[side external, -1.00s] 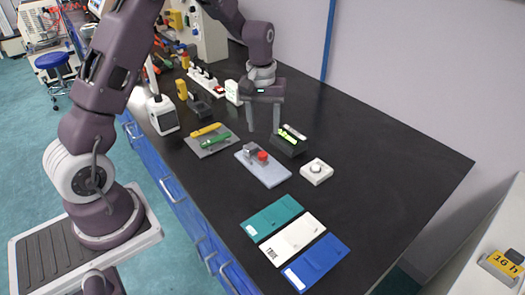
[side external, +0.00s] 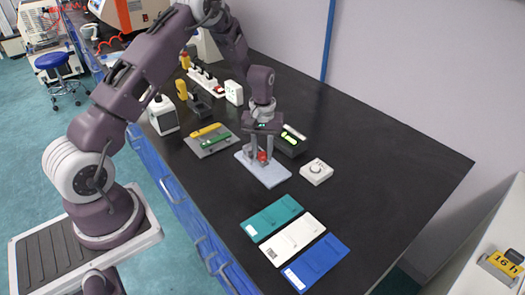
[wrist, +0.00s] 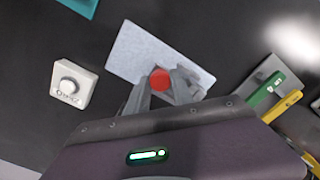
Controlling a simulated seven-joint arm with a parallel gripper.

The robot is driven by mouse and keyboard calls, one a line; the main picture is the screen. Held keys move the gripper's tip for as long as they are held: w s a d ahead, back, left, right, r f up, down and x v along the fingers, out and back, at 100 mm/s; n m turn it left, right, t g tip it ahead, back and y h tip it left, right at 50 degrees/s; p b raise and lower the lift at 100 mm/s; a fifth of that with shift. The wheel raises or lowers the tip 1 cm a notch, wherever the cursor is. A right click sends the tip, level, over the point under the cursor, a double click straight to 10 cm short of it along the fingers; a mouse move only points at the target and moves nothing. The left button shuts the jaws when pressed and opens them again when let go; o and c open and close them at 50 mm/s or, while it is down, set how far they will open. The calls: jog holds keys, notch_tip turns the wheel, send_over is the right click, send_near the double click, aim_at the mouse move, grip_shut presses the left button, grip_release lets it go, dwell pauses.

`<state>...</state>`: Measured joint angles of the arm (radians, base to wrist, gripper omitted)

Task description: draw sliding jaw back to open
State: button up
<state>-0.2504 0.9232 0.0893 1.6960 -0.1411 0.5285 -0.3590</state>
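A pale rectangular base plate (side external: 272,178) lies on the black bench and also shows in the wrist view (wrist: 130,50). A small red part (side external: 262,157) sits on it, round and bright red in the wrist view (wrist: 160,79). My gripper (side external: 261,157) is low over the plate, pointing down, with one finger on each side of the red part. The fingertips are close to it in the wrist view (wrist: 163,78), but whether they touch it is unclear. The small grey block beside the red part is mostly hidden by my fingers.
A white box with a round knob (side external: 316,172) stands right of the plate. A black holder with a green item (side external: 290,143) is close behind my gripper. A grey tray with green and yellow tools (side external: 211,141) lies to the left. Teal, white and blue cards (side external: 294,240) lie in front.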

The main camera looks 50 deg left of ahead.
grip_shut()
jog(key=shift+d, duration=0.1)
dwell(1.0)
